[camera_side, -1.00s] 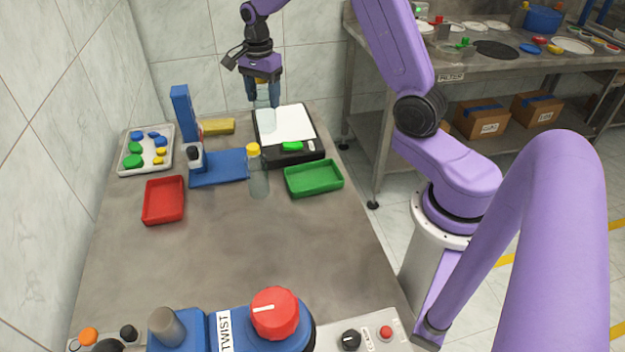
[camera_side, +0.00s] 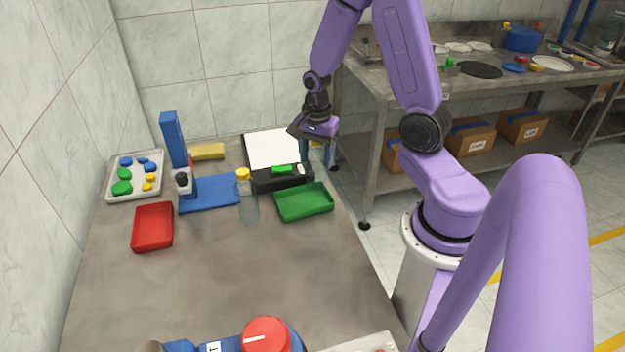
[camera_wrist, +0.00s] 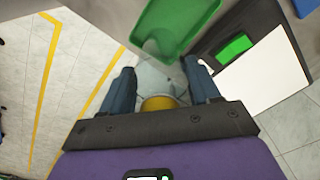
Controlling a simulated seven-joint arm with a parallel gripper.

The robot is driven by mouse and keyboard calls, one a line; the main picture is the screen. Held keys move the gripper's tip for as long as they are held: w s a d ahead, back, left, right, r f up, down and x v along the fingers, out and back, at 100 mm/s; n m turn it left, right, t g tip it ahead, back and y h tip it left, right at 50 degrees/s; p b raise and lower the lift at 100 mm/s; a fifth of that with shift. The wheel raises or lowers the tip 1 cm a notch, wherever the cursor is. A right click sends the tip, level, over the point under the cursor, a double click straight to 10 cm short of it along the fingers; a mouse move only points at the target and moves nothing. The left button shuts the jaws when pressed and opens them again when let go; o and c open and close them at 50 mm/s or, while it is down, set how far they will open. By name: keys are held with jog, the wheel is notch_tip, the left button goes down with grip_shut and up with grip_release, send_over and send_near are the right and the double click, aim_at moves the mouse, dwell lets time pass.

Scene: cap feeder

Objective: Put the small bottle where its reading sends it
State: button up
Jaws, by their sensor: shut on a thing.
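My gripper (camera_side: 317,158) is just right of the black scale, by the table's right edge, and raised. In the wrist view my gripper (camera_wrist: 158,88) is shut on a clear bottle with a yellow cap (camera_wrist: 158,103). In the side view this bottle is hard to make out between the fingers. A second clear bottle with a yellow cap (camera_side: 249,205) stands upright on the table. The black scale with a white plate (camera_side: 272,150) has a green display (camera_side: 282,169); its reading is too small to read. The green tray (camera_side: 304,203) is empty; it also shows in the wrist view (camera_wrist: 176,22).
An empty red tray (camera_side: 153,227) lies left. A blue stand (camera_side: 208,194) with a post is left of the standing bottle. A grey tray (camera_side: 119,188) holds several coloured caps. A yellow block (camera_side: 208,151) lies behind. The table's front middle is clear.

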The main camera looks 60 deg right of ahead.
aim_at(316, 170)
jog(key=shift+f, duration=2.6)
jog(key=o, duration=1.4)
jog(key=shift+f, duration=0.1)
